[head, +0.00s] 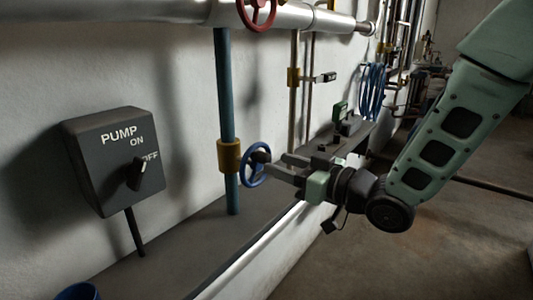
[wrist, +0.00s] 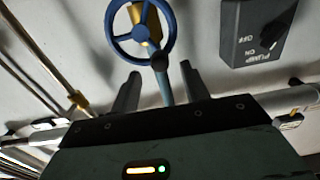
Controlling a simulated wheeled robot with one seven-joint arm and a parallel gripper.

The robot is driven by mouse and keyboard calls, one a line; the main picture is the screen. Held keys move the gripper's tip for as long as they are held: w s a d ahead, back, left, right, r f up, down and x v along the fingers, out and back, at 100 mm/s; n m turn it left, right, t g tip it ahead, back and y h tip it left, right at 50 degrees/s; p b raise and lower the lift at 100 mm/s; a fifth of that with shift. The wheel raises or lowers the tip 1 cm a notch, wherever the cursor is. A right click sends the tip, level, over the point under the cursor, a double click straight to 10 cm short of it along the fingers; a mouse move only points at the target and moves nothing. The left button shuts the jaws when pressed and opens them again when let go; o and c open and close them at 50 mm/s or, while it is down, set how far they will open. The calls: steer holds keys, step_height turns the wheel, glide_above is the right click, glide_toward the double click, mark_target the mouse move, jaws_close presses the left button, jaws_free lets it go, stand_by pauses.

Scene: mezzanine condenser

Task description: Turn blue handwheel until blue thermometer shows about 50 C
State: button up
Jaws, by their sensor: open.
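The blue handwheel (head: 246,172) sits on a yellow valve body (head: 229,155) on a vertical blue pipe (head: 225,85). In the wrist view the handwheel (wrist: 113,30) is upright at top centre, with a dark knob (wrist: 160,62) on its lower right rim. My gripper (head: 275,163) is open, its fingers pointing at the handwheel from the right. In the wrist view the knob lies between the fingertips of my gripper (wrist: 160,70); whether they touch it I cannot tell. I cannot make out a blue thermometer in either view.
A dark pump switch box (head: 113,160) is on the wall at left. A red handwheel (head: 268,15) is above on a large silver pipe (head: 325,20). A second pipe with a yellow valve (head: 293,77) and coiled blue hose (head: 371,90) stand behind. Open floor is at right.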

mark_target(269, 160)
steer(key=x, duration=0.5)
steer(key=shift+d, duration=0.1)
steer(key=c, duration=1)
